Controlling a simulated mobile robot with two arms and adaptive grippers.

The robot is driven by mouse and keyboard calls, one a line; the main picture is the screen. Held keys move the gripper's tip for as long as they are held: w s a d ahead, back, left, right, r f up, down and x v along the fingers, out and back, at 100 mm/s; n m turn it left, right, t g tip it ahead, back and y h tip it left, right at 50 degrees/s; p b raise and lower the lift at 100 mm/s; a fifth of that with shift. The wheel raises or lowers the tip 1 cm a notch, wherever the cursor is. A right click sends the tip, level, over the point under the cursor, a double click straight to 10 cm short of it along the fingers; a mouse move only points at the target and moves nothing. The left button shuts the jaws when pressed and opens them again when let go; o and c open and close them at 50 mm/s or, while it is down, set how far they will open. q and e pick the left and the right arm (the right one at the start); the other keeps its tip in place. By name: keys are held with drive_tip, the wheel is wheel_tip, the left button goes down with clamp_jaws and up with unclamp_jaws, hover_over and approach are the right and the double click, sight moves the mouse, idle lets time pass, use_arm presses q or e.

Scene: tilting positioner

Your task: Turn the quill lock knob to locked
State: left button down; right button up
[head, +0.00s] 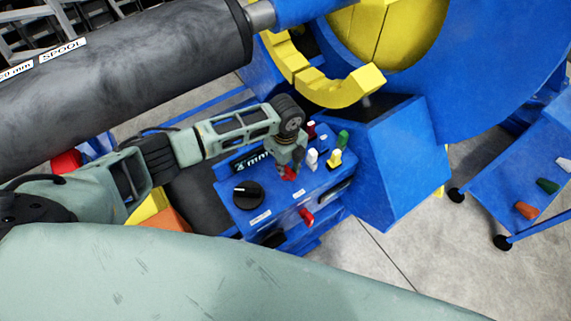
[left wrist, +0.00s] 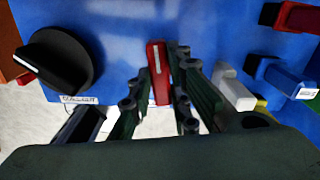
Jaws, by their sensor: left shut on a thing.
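A blue control box (head: 232,215) carries several coloured knobs and a black dial. My left gripper (head: 289,167) points down at its top and is shut on a red knob (head: 290,174). In the left wrist view, the fingers (left wrist: 165,78) stand on either side of this red knob (left wrist: 157,62), which has a white pointer line running roughly up and down the picture. No readable label shows which knob is the quill lock. The black dial (head: 247,194), also in the left wrist view (left wrist: 62,62), stands apart to the left. My right gripper is not in view.
White (head: 311,159), yellow (head: 335,159) and green (head: 343,139) knobs stand close to the right of the gripper. A red handle (head: 306,216) sticks out of the box's front.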

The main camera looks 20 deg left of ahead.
sight(286, 167)
use_arm(q)
drive_tip(key=shift+m, duration=0.9)
drive_tip(key=c, duration=1.6)
unclamp_jaws()
drive_tip(key=shift+c, duration=0.2)
wheel_tip(286, 167, up, 12)
